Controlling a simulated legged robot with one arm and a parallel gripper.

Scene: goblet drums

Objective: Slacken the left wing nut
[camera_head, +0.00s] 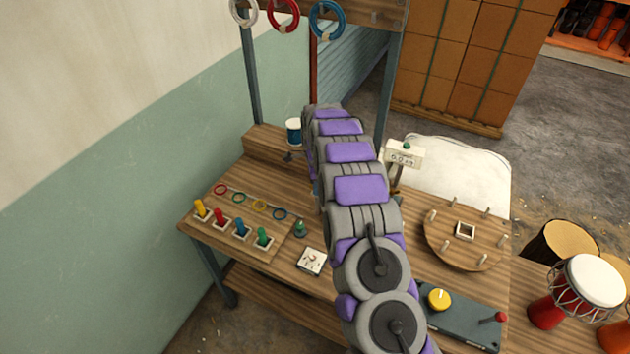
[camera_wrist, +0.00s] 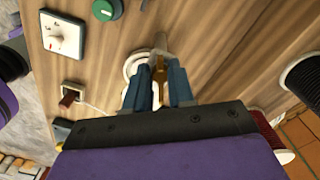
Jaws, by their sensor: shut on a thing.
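My gripper (camera_wrist: 159,85) shows in the wrist view, with its two blue fingers close together over the wooden bench top. It is shut on a small brass-coloured piece (camera_wrist: 159,72) that looks like a wing nut. I cannot tell how far the nut is turned. In the head view my own arm hides the gripper and the nut, and I cannot make out a second wing nut.
On the wooden bench stand a white dial box (camera_head: 311,261), a green knob (camera_head: 300,229), coloured pegs (camera_head: 241,229) and a round pegged board (camera_head: 466,238). A grey control box (camera_head: 462,325) with a yellow button is front right. A red drum (camera_head: 547,312) stands at right.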

